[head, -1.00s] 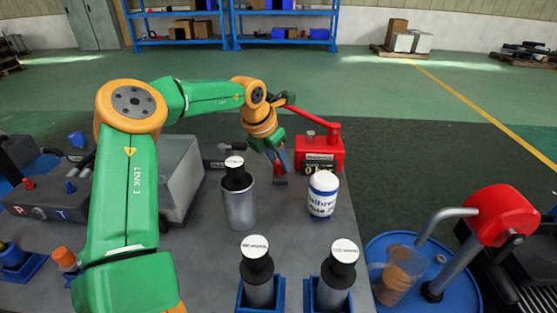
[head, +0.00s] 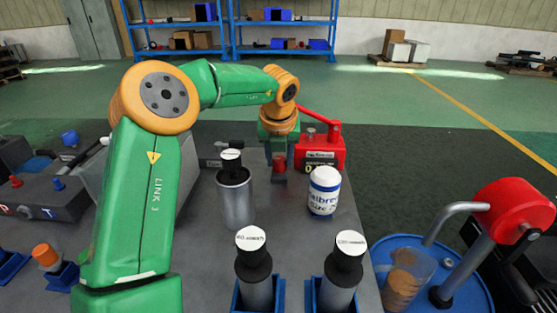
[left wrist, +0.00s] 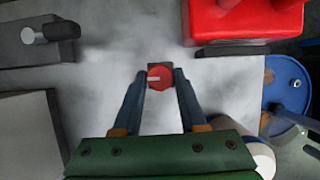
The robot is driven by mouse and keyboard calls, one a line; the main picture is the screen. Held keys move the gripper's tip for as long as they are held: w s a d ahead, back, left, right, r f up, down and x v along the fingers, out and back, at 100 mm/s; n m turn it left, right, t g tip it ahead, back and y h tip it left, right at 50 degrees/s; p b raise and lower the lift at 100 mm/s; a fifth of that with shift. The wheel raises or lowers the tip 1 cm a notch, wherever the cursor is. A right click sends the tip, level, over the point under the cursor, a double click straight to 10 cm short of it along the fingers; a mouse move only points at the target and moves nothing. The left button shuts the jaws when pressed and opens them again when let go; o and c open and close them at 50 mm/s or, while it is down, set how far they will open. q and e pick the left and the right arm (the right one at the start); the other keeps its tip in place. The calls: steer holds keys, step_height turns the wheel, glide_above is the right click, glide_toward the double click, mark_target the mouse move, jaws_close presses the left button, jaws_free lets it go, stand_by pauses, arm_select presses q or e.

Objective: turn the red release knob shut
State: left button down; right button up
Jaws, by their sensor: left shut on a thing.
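The red release knob (left wrist: 160,77) has a pale line across its face and sits on a small dark base on the grey top. In the head view the knob (head: 279,164) stands just left of a red hand pump body (head: 320,154). My left gripper (left wrist: 161,76) comes straight down over the knob, with one finger on each side, shut on it. In the head view the gripper (head: 279,152) partly hides the knob. The red pump body also shows at the top of the left wrist view (left wrist: 245,15). My right gripper is not in view.
A dark-capped metal cylinder (head: 236,200) and a white jar (head: 323,193) stand in front of the knob. Two capped cylinders sit in blue holders (head: 240,300) nearer. A blue drum (head: 465,297) with a red-headed pump stands right. A grey block (left wrist: 25,135) is at left.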

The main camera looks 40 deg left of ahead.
arm_select(q)
steer(key=n+p, duration=0.1)
steer(key=n, duration=0.2)
steer(key=shift+r+g+y, duration=0.2)
steer(key=shift+g+y, duration=0.2)
steer(key=n+p, duration=0.2)
steer(key=n+g+p, duration=0.1)
steer(key=n, duration=0.1)
steer(key=shift+w+d+g+p, duration=0.1)
steer(key=shift+w+g+p, duration=0.1)
steer(key=shift+g+p, duration=0.15)
steer(key=shift+f+n+g+y+p, duration=0.2)
steer(key=shift+n+g+y+p, duration=0.3)
steer(key=shift+n, duration=1)
steer(key=shift+c, duration=2.2)
jaws_free()
